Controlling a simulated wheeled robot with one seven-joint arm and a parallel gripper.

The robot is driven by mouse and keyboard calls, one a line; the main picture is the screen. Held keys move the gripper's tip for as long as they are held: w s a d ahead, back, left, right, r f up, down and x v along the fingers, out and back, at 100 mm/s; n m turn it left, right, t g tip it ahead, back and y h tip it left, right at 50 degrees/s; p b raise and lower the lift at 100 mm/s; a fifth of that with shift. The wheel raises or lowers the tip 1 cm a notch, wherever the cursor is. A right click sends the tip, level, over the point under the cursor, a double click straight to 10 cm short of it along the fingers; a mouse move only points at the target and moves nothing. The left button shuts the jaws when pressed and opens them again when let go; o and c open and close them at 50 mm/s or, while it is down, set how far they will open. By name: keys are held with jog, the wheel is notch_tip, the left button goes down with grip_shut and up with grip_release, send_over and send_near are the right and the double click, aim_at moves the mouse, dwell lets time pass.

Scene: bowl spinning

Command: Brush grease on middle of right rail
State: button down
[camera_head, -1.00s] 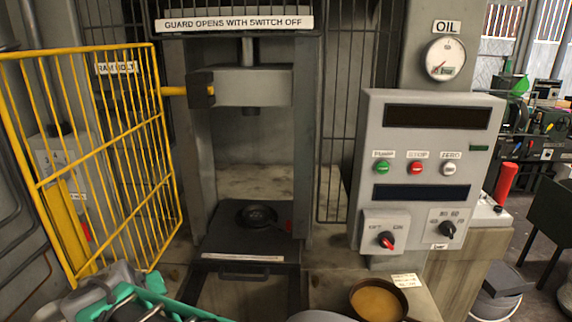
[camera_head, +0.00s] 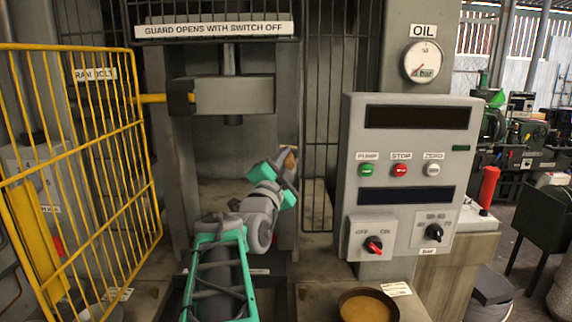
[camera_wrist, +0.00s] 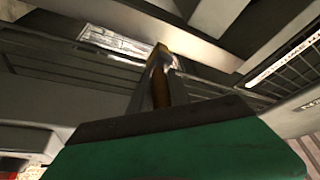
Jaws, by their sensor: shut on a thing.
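My gripper (camera_head: 282,180) is raised inside the press frame, in front of its right upright (camera_head: 288,110). It is shut on a brush, whose brown part (camera_head: 290,160) shows at the gripper's tip. In the wrist view, the brush's orange-brown handle (camera_wrist: 160,85) rises behind a green finger of my gripper (camera_wrist: 180,145). Its far end lies near a shiny, streaked metal strip (camera_wrist: 105,38), which may be the right rail. I cannot tell whether the bristles touch it. A brown bowl of yellowish grease (camera_head: 368,306) stands at the bottom.
The grey control box (camera_head: 405,180) stands just right of the press. The yellow mesh guard (camera_head: 80,165) is swung open at left. The press ram (camera_head: 232,95) is above the arm. The lower platen is mostly hidden by my arm.

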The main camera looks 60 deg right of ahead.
jog(key=d+p, duration=0.1)
jog(key=w+d+p, duration=0.2)
jog(key=d, duration=0.1)
jog(key=shift+w+d+r, duration=0.1)
jog(key=shift+w+r, duration=0.05)
jog(key=shift+r, duration=0.05)
jog(key=shift+w+d+f+p, duration=0.25)
jog(key=shift+d+p, duration=0.1)
jog(key=shift+d, duration=0.1)
jog(key=shift+w+d+b, duration=0.4)
jog(key=shift+d, duration=0.35)
dwell(0.4)
notch_tip(320, 180, down, 9)
jog(key=b, duration=1.5)
jog(key=shift+b, duration=0.35)
notch_tip(320, 180, down, 9)
jog(key=b, duration=1.3)
jog(key=shift+f+b, duration=0.2)
jog(key=shift+b, duration=0.1)
